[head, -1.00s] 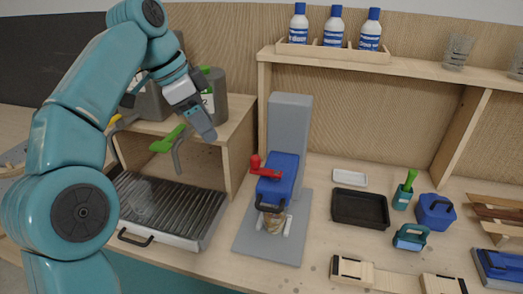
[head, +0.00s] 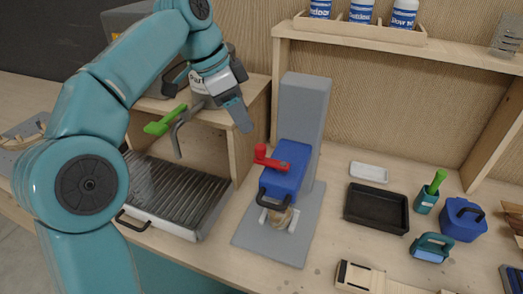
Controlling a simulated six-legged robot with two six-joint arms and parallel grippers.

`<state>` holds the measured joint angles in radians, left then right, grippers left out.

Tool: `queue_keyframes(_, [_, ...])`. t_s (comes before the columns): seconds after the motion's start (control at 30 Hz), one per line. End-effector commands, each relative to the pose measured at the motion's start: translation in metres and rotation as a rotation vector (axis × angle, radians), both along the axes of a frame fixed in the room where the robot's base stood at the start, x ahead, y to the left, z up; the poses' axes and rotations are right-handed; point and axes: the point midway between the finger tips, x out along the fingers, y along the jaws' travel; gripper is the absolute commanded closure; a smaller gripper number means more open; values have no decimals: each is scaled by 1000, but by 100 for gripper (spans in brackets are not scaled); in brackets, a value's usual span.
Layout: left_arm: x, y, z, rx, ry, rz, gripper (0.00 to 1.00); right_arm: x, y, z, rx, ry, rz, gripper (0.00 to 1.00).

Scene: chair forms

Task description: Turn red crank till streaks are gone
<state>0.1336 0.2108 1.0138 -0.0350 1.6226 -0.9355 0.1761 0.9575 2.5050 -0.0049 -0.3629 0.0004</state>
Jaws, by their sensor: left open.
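A small brownish container (head: 281,216) stands under the head, partly hidden by a dark handle. Streaks in it are too small to make out. My left gripper (head: 239,116) is open and empty, above and to the left of the crank, apart from it. My right gripper is not in view.
A black tray (head: 376,208), white dish (head: 369,172) and blue box (head: 462,220) lie to the right. A shelf (head: 400,46) with bottles runs above.

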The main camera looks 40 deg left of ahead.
Motion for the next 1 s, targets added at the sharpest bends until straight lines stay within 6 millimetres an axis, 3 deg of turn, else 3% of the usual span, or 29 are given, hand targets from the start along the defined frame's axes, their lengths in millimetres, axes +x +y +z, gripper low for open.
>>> queue_keyframes(0.03, [3,-4,-16,0,3,-2,46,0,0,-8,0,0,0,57])
queue_keyframes(0.2, [14,-15,-52,0,4,-4,46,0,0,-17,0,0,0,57])
queue_keyframes(0.4, [26,-25,-82,-1,3,-3,46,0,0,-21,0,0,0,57])
queue_keyframes(0.6, [32,-28,-94,0,1,-3,46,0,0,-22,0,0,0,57])
queue_keyframes(0.87, [33,-28,-94,0,1,-1,46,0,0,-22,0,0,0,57])
queue_keyframes(1.0, [33,-28,-94,0,0,-1,92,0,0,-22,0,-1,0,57])
